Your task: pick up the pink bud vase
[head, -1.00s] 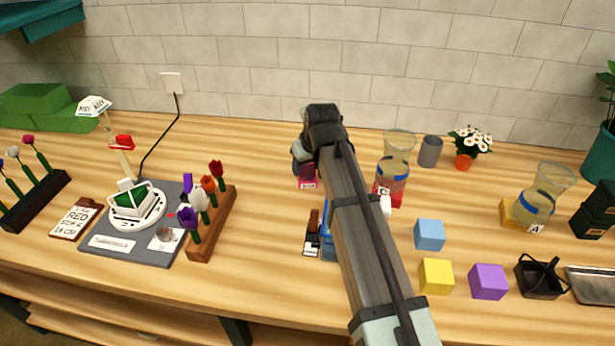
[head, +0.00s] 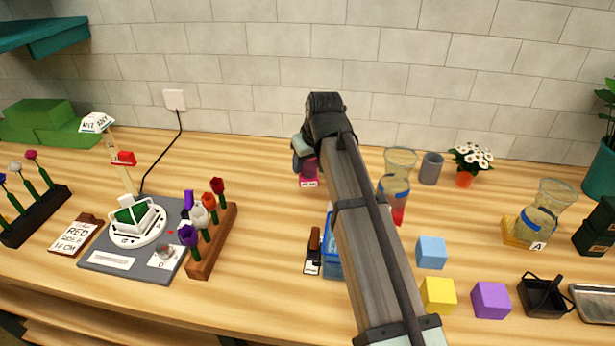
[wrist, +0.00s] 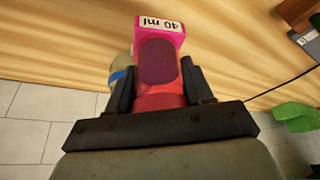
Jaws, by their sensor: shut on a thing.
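The pink bud vase (wrist: 160,65) is between my gripper's two dark fingers (wrist: 158,88) in the wrist view. It has a dark red round body and a bright pink base with a white "40 ml" label. In the head view the vase (head: 308,171) shows left of my arm, with its pink base and label visible. My gripper (head: 304,152) is shut on its upper part, and the vase appears raised slightly off the table. My arm hides some of the area to the right.
A grey cup (head: 431,168) and potted daisies (head: 465,172) stand beyond. A flower rack (head: 213,240) is left. Table between rack and vase is clear.

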